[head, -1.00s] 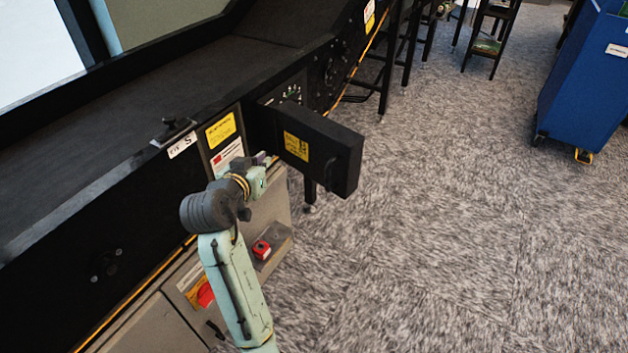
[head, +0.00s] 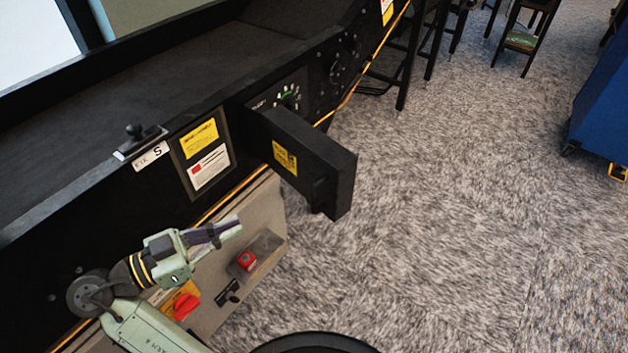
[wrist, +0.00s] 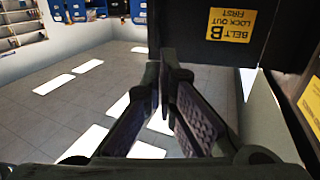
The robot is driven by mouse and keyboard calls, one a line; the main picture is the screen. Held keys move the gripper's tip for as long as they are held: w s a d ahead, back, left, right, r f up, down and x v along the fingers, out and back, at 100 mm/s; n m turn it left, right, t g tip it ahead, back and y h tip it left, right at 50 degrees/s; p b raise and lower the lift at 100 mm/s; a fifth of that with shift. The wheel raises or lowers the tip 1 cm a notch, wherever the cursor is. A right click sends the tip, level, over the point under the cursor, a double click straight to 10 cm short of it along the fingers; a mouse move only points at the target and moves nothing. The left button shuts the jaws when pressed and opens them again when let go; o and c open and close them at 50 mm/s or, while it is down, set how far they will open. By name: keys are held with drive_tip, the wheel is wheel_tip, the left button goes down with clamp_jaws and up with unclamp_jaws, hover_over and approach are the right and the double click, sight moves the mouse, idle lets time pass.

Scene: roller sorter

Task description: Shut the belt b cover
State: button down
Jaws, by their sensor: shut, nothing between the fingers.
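The belt B cover (head: 318,168) is a black box-like door with a yellow label. It stands swung out from the side of the sorter, with a dark handle on its outer end. In the wrist view the cover (wrist: 185,30) fills the upper right, and its label reads belt B, lock out first. My gripper (head: 238,222) is left of and below the cover in the head view, apart from it there. In the wrist view my gripper (wrist: 165,75) has its fingertips together, empty, near the cover's edge; I cannot tell whether they touch it.
A dial panel (head: 287,97) sits on the sorter's side behind the cover. Below are a red button (head: 247,260) on a grey box and a red rotary switch (head: 184,306). A blue bin (head: 603,110) stands far right. The carpet between is clear.

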drive_tip(key=p+x, duration=0.6)
drive_tip(key=x, duration=0.8)
drive_tip(key=shift+w+d+r, duration=0.1)
drive_tip(key=shift+w+d, duration=0.05)
drive_tip(key=shift+w, duration=0.05)
